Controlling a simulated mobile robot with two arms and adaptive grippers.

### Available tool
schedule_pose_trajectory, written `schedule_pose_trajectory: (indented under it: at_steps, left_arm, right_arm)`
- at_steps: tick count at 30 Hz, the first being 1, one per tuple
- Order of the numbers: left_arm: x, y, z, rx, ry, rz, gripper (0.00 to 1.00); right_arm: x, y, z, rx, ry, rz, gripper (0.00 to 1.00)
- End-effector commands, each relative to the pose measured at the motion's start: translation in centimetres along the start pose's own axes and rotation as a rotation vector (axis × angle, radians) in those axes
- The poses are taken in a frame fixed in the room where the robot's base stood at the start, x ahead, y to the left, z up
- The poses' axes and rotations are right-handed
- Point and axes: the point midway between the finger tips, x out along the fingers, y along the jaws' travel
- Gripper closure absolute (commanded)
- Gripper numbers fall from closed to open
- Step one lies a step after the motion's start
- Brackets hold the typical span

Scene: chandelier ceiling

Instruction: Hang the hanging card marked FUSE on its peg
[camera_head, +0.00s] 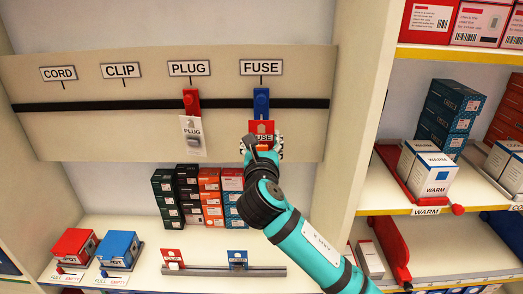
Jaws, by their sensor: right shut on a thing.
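The FUSE card (262,130), with a red upper part and the word FUSE, is upright in front of the panel. My right gripper (263,149) is shut on its lower part and hides much of it. The blue peg (261,102) is on the black rail under the FUSE label (261,67). The card's top edge is just below this peg in the picture; I cannot tell whether they touch. The PLUG card (192,137) hangs below the red peg (191,100) under the PLUG label (189,68). My left gripper is out of view.
The CORD label (59,73) and CLIP label (121,70) have bare rail below them. Stacked boxes (208,190) stand below the panel. A divider (357,110) rises at the right, with shelves of boxes beyond. Red and blue tabs (237,257) stand on the lower shelf.

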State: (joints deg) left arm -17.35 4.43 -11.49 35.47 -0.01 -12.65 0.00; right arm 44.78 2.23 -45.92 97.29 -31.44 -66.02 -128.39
Motion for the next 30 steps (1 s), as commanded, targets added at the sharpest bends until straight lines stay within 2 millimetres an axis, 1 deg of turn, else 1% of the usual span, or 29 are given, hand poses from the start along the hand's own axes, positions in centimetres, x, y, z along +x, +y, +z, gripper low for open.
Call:
schedule_pose_trajectory:
  at_steps: [1, 6, 27, 30]
  left_arm:
    - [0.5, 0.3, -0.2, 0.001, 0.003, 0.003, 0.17]
    - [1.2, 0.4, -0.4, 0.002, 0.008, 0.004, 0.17]
    - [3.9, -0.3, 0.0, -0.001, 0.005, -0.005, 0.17]
    - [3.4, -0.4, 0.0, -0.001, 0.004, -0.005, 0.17]
  right_arm:
    - [0.3, 0.0, -0.1, 0.001, -0.002, -0.001, 0.69]
    - [1.3, 0.0, -0.2, 0.001, -0.002, -0.001, 0.69]
    - [5.5, 0.0, -0.3, 0.001, -0.001, 0.000, 0.69]
    - [6.0, -0.1, -0.3, 0.000, 0.000, -0.002, 0.69]
